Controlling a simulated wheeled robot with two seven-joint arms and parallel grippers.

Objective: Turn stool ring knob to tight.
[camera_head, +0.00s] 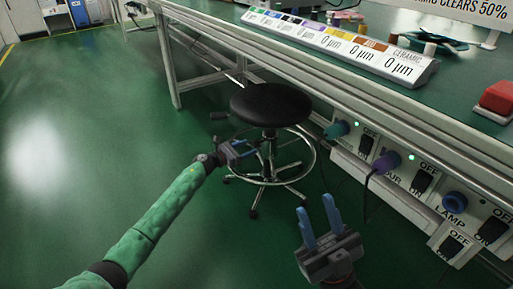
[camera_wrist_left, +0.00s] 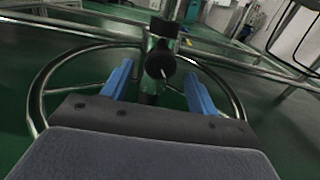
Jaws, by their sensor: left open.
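The stool has a round black seat (camera_head: 270,104) and a chrome foot ring (camera_head: 309,172) around its column. In the left wrist view the foot ring (camera_wrist_left: 38,92) curves around my fingers. A dark round knob (camera_wrist_left: 160,62) at the column shows there, between and slightly beyond the blue fingertips. My left gripper (camera_head: 257,150) is open beside the column, below the seat; I cannot tell whether it touches the knob. The knob is not clear in the head view. My right gripper (camera_head: 319,218) is open and empty, in front of and to the right of the stool.
The workbench (camera_head: 206,52) with its metal frame runs behind and right of the stool. Open green floor (camera_head: 110,130) lies to the left.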

